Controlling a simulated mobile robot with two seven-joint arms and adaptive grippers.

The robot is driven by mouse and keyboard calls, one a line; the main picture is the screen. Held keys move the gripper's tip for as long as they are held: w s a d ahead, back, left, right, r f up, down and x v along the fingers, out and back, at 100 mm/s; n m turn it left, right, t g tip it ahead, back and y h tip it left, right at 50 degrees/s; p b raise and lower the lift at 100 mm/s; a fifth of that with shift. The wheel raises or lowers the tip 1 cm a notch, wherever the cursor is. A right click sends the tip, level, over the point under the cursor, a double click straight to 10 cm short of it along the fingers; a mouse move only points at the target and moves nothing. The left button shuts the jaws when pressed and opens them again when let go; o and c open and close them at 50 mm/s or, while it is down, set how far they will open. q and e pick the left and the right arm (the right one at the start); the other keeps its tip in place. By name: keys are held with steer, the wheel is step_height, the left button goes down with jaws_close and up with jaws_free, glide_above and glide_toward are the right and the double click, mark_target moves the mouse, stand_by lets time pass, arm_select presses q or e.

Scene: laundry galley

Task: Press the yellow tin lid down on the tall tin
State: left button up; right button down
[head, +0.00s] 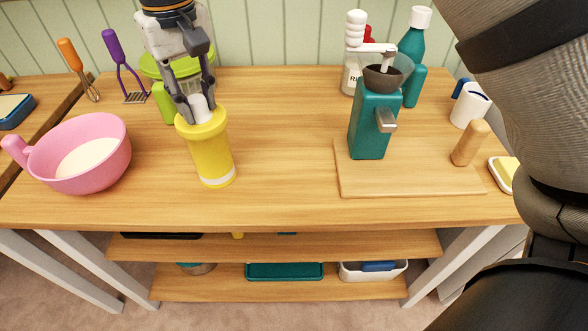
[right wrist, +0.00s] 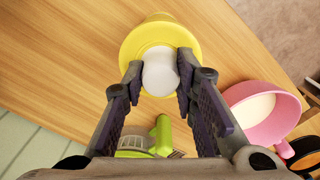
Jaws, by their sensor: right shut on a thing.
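The tall yellow tin (head: 212,160) stands upright on the wooden counter, left of the middle in the head view, with a pale band near its base. The yellow lid (head: 205,128) sits at the tin's mouth and is wider than the body. Its white knob (head: 201,107) points up. My right gripper (head: 200,112) comes down from above, shut on the knob. The right wrist view shows the knob (right wrist: 159,72) between both fingers and the round lid (right wrist: 135,42) around it. I cannot tell whether a thin gap is left under the lid. My left gripper is out of view.
A pink bowl (head: 112,178) stands to the left of the tin. A green thing (head: 163,103) is close behind it. To the right, a teal grinder (head: 368,135) stands on a wooden board (head: 410,182). The counter between tin and board is clear.

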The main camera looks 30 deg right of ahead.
mark_target(195, 98)
steer(key=shift+f, duration=0.45)
steer(key=shift+f, duration=0.35)
steer(key=c, duration=1.2)
jaws_free()
steer(key=shift+c, duration=1.4)
step_height(195, 98, up, 5)
steer(key=shift+r, duration=1.1)
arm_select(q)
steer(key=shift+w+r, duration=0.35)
